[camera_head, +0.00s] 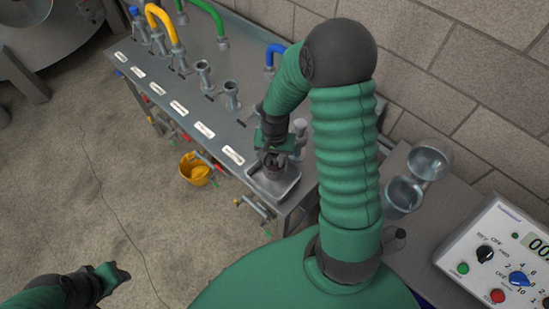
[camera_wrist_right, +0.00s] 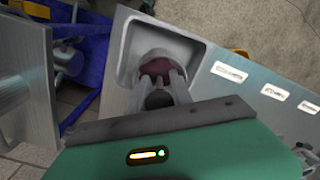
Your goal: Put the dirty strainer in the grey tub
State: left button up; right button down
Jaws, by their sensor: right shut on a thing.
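The grey tub (camera_head: 286,190) is a small square metal basin at the near end of the bench. In the right wrist view its pale rim (camera_wrist_right: 125,45) surrounds a dark red, round thing, seemingly the dirty strainer (camera_wrist_right: 154,67). My right gripper (camera_head: 269,164) points down over the tub. Its fingers (camera_wrist_right: 163,84) are shut on the strainer, which is at the tub's opening; whether it touches the bottom cannot be told. In the head view the gripper hides the strainer. My left gripper (camera_head: 118,278) is low at the left, away from the bench; its jaw opening is unclear.
The metal bench (camera_head: 185,103) carries a row of white labels, pipe fittings and coloured hoses. A yellow bucket (camera_head: 195,171) stands on the floor beside it. At right are two round vessels (camera_head: 403,193) and a control box (camera_head: 505,260). A brick wall is behind.

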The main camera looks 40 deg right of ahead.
jog(key=shift+a+f+b, duration=0.35)
jog(key=shift+f+b, duration=0.05)
jog(key=shift+f, duration=0.1)
jog(key=c, duration=1.1)
grip_release()
jog(key=shift+d, duration=0.25)
jog(key=shift+c, duration=0.2)
